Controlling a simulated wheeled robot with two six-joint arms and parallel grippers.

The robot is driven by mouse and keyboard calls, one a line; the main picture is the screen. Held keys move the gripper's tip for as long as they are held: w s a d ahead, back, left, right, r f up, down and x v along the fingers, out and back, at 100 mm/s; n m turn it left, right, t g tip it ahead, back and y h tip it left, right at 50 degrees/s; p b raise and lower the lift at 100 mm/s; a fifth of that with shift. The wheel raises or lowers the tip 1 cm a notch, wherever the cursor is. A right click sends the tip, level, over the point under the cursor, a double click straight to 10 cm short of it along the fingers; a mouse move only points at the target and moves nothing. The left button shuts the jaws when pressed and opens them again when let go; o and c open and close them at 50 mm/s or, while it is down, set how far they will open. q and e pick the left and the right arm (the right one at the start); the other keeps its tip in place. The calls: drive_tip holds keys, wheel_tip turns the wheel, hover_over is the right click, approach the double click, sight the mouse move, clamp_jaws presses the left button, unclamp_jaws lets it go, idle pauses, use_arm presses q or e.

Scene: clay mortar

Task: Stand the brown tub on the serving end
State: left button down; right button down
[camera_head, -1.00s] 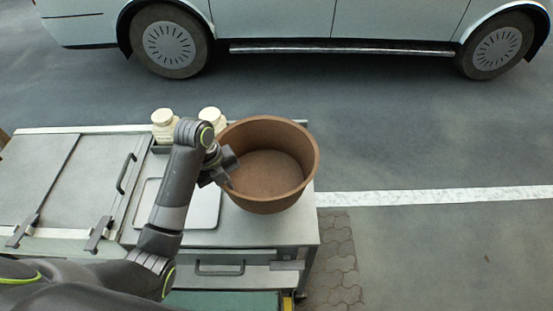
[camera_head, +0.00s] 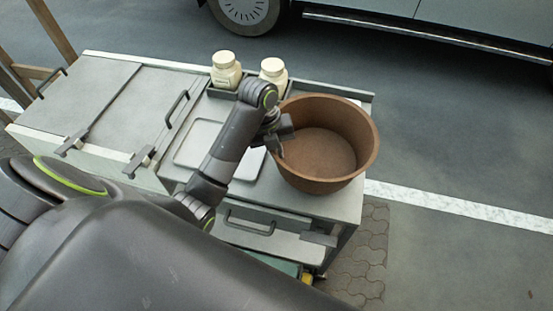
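The brown tub (camera_head: 345,178) is round, wide and empty, and is upright at the right end of the grey metal cart (camera_head: 335,207). I cannot tell whether its base touches the top, as the tub hides that spot. My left gripper (camera_head: 281,138) is at the tub's left rim, its dark fingers overlapping the rim in the picture. Whether they are closed on the rim is too small to tell. My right gripper is not in view.
Two cream jars (camera_head: 226,72) (camera_head: 273,74) stand in a dark rack at the cart's back edge. A pale tray (camera_head: 200,141) lies left of the tub, partly behind my arm. Hinged lids (camera_head: 85,95) cover the left end. A vehicle (camera_head: 450,30) is parked behind.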

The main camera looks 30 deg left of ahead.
use_arm(q)
drive_tip(key=shift+a+x, duration=0.15)
drive_tip(key=shift+x, duration=0.5)
drive_tip(key=shift+a+x, duration=0.15)
drive_tip(key=shift+x, duration=0.5)
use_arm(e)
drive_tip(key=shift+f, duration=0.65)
use_arm(q)
drive_tip(key=shift+d+f+b, duration=0.1)
drive_tip(key=shift+f+b, duration=0.1)
drive_tip(key=shift+b, duration=0.1)
drive_tip(key=c, duration=1.6)
unclamp_jaws()
